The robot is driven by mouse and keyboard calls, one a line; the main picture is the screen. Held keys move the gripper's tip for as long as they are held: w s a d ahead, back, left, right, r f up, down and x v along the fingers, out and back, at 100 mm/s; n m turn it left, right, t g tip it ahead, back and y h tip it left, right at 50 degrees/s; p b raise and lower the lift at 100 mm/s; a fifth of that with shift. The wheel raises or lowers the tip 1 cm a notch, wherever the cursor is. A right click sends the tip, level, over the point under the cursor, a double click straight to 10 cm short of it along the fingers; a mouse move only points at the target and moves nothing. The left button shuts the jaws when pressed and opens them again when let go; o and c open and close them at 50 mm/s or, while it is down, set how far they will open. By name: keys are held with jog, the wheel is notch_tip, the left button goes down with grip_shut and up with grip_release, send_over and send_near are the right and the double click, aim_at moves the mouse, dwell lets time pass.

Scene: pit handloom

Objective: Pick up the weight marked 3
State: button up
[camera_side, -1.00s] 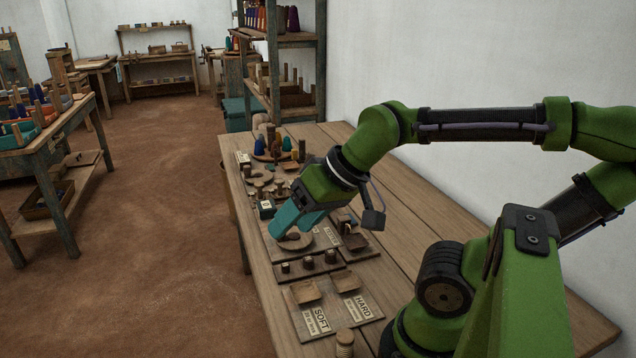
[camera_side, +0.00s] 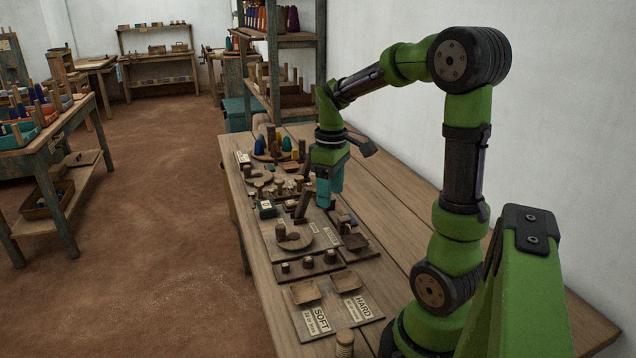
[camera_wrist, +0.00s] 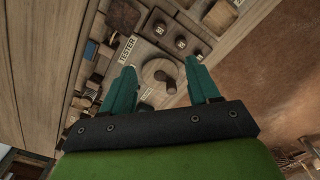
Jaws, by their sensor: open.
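Three small dark round weights stand in a row on a wooden strip (camera_side: 316,272): a left one (camera_side: 286,267), a middle one (camera_side: 308,262) and a right one (camera_side: 330,256). In the wrist view two of them show clearly, one (camera_wrist: 160,28) and another (camera_wrist: 181,42), beyond my fingertips. Their marks are too small to read, so I cannot tell which is marked 3. My gripper (camera_wrist: 163,72) is open and empty, with teal fingers apart. In the side view my gripper (camera_side: 329,204) points down above the bench, behind the weights and apart from them.
A round wooden board (camera_side: 318,241) with a dark block lies between my gripper and the weights. In front is a board marked SOFT and HARD (camera_side: 338,313) with shallow trays. Coloured cones (camera_side: 262,146) stand farther back.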

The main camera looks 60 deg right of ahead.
aim_at(329, 251)
notch_tip(329, 251, down, 17)
jog(key=shift+r, duration=0.1)
dwell(0.5)
jog(key=shift+c, duration=0.2)
grip_shut()
